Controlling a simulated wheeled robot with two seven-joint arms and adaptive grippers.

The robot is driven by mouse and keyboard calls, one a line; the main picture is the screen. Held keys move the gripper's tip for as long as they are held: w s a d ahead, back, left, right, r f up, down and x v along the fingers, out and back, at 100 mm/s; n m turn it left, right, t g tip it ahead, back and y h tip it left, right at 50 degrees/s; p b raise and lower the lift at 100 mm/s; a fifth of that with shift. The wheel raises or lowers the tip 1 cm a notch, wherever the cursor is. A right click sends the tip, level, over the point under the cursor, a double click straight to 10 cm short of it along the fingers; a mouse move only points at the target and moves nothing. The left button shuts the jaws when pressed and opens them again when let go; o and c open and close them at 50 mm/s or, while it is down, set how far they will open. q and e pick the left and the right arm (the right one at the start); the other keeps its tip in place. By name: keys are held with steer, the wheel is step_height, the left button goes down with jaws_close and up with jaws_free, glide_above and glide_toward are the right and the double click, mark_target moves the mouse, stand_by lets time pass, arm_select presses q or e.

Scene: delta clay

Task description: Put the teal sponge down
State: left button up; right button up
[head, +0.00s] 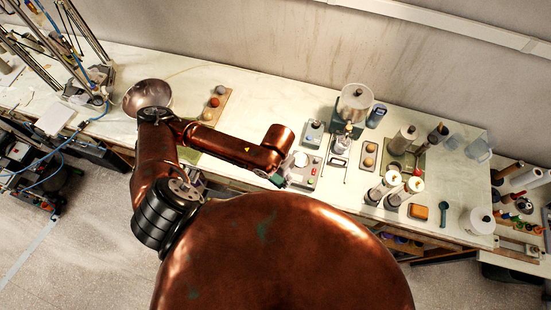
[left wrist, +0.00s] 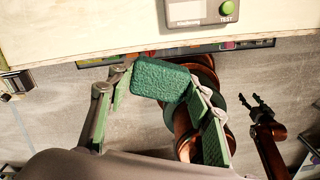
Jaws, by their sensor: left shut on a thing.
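The teal sponge (left wrist: 160,82) is a dark green-teal textured block in the left wrist view. My left gripper (left wrist: 160,90) is shut on it, with one finger at each end. The sponge is off the bench, over the floor just outside the bench edge in that view. In the head view my left gripper (head: 280,180) is small and partly hidden by my arm, near the bench's front edge. My right gripper (left wrist: 263,106) shows at the right of the left wrist view, with its dark fingers apart and nothing between them.
A grey device with a green TEST button (left wrist: 227,8) sits near the edge.

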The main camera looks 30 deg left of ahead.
arm_select(q)
steer(key=w+a+f+b, duration=0.1)
steer(key=w+a+f, duration=0.1)
steer(key=w+f, duration=0.1)
steer(key=w+a+f+b, duration=0.2)
steer(key=w+f, duration=0.1)
steer(key=w, duration=0.1)
steer(key=w+a+f+b, duration=0.1)
steer(key=w+a+f, duration=0.1)
steer(key=w, duration=0.2)
steer(key=shift+a+f, duration=0.4)
steer(key=shift+w+a+f, duration=0.3)
steer(key=shift+w+f, duration=0.1)
steer(key=shift+f, duration=0.35)
step_height(320, 180, down, 2)
steer(key=shift+f, duration=0.4)
steer(key=o, duration=1.3)
steer(key=shift+f, duration=0.1)
